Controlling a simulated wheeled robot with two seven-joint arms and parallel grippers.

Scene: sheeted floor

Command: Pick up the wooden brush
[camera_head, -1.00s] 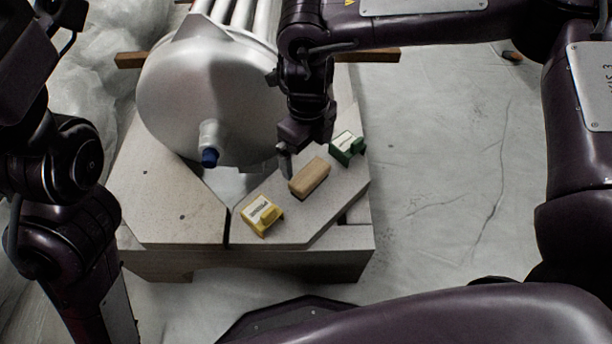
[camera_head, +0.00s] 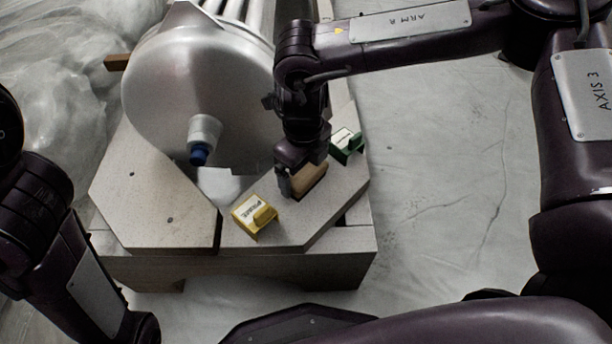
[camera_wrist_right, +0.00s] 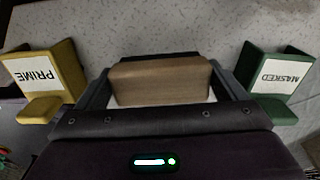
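The wooden brush (camera_head: 311,180) is a tan block on the slanted right part of the pale stand, partly covered by my right gripper in the head view. My right gripper (camera_head: 301,172) points down over it. In the right wrist view the brush (camera_wrist_right: 160,82) lies between the two fingers, one at each short end. Narrow gaps seem to show at its ends, so the fingers look open around it rather than clamped. The brush appears to rest on the stand; its underside is hidden. My left arm shows at the left edge, but its gripper is out of view.
A yellow holder (camera_head: 254,217) marked PRIME stands left of the brush, and a green holder (camera_head: 347,146) marked MASKED stands right, both close to the gripper. A large silver vessel (camera_head: 190,85) with a blue-tipped nozzle lies behind. Sheeted floor (camera_head: 440,200) to the right is clear.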

